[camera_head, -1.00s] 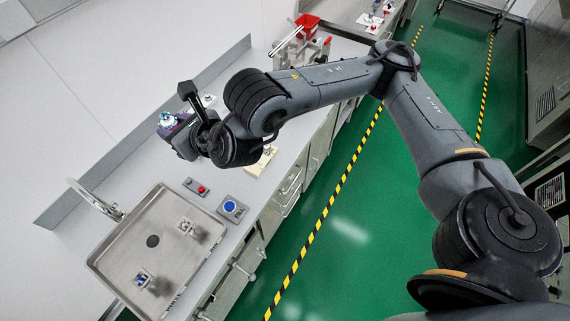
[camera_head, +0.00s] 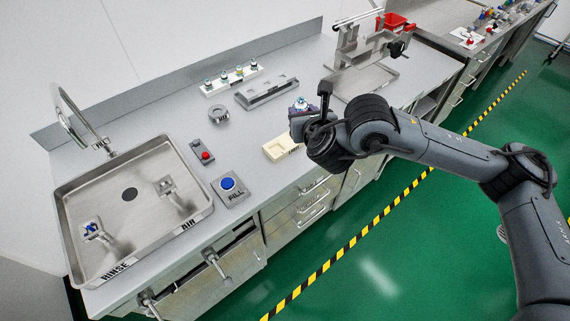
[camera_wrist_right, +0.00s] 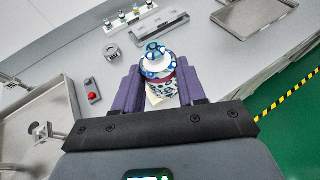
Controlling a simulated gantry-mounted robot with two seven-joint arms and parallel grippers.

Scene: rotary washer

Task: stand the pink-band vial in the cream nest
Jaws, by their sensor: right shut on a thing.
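My right gripper (camera_head: 301,108) is shut on a vial (camera_head: 302,103) with a white and blue top, above the counter's front part. The right wrist view shows the vial (camera_wrist_right: 157,66) upright between the purple fingers (camera_wrist_right: 158,92), with a dark pinkish band partly visible around its patterned body. The cream nest (camera_head: 279,149) is a flat block with a square recess, lying on the counter just below and left of the gripper in the head view. I see nothing in its recess. In the wrist view the vial and fingers hide most of it. My left gripper is not in view.
A white rack (camera_head: 232,82) with several vials stands at the back, beside a grey tray-like fixture (camera_head: 266,92) and a grey ring (camera_head: 218,115). A red button (camera_head: 205,156), a blue FILL button (camera_head: 228,184) and a steel sink (camera_head: 70,205) lie to the left.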

